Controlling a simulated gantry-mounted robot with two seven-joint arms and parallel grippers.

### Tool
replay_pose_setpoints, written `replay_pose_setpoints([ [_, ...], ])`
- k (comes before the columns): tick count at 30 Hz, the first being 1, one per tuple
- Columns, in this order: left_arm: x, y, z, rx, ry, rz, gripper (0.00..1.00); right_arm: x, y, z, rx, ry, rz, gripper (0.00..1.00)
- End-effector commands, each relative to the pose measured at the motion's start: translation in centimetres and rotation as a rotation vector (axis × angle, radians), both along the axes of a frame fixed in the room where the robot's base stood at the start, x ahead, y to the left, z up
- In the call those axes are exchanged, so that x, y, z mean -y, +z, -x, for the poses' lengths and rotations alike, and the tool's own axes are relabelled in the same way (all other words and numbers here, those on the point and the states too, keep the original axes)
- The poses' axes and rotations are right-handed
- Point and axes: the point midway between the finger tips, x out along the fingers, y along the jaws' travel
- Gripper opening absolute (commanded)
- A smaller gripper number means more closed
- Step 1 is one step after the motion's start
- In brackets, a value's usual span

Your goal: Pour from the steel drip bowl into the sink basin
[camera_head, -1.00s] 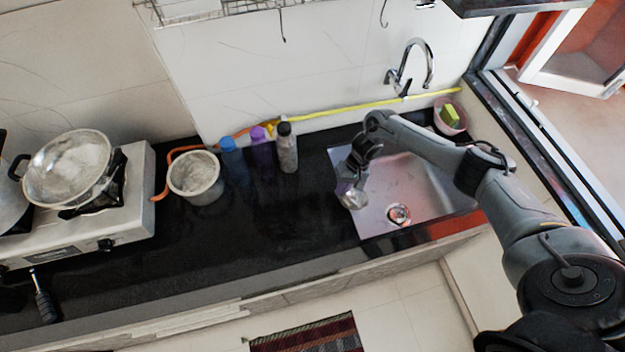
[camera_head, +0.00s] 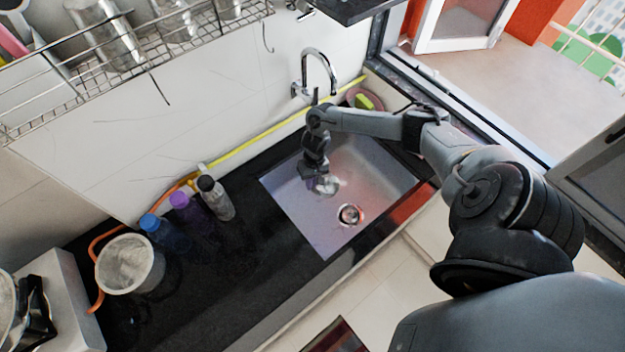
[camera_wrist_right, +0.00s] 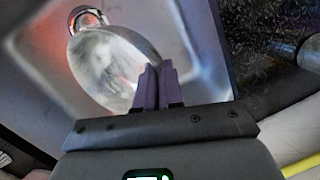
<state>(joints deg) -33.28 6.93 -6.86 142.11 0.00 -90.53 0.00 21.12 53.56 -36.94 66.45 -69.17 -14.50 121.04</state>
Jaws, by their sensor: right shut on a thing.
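The steel drip bowl (camera_head: 326,186) is small, shiny and rounded, and hangs over the sink basin (camera_head: 375,178). My right gripper (camera_head: 318,176) is shut on the bowl's edge. In the right wrist view the fingers (camera_wrist_right: 158,86) pinch the rim of the bowl (camera_wrist_right: 104,68), which appears tilted with the basin behind it. The drain (camera_head: 350,215) is a little in front of and to the right of the bowl. I cannot see any liquid leaving the bowl. My left gripper is out of view.
The faucet (camera_head: 320,68) rises behind the basin. A pink bowl (camera_head: 364,98) sits at the back right corner. Several bottles, including a grey one (camera_head: 216,197), and a pot (camera_head: 130,264) stand left on the black counter. A wire rack (camera_head: 130,70) hangs upper left.

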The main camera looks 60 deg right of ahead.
Motion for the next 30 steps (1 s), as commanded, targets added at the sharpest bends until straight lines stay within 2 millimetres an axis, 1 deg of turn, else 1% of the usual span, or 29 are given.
replay_pose_setpoints([
  [1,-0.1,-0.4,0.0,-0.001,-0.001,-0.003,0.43,-0.3,-0.4,-0.2,-0.010,0.003,0.021,0.00],
  [5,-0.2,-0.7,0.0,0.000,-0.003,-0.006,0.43,-0.3,-0.6,-0.2,-0.028,0.031,0.071,0.00],
  [7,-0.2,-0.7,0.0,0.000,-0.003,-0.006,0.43,0.3,-0.5,-0.4,-0.023,0.061,0.092,0.00],
  [9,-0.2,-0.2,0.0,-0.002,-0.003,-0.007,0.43,0.7,0.0,-1.1,-0.006,0.072,0.088,0.00],
  [12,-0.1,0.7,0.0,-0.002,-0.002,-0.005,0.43,0.9,0.4,-1.3,0.008,0.065,0.065,0.00],
  [15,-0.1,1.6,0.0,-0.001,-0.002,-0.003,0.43,0.7,0.5,-1.0,0.010,0.035,0.038,0.00],
  [19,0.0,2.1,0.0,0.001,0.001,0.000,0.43,-0.1,0.0,-0.5,-0.009,0.002,0.035,0.00],
  [24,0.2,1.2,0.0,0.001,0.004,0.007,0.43,-0.7,-1.2,-0.3,-0.057,0.003,0.125,0.00],
  [30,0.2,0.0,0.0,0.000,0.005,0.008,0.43,-1.0,-1.9,-0.5,-0.108,0.001,0.238,0.00],
])
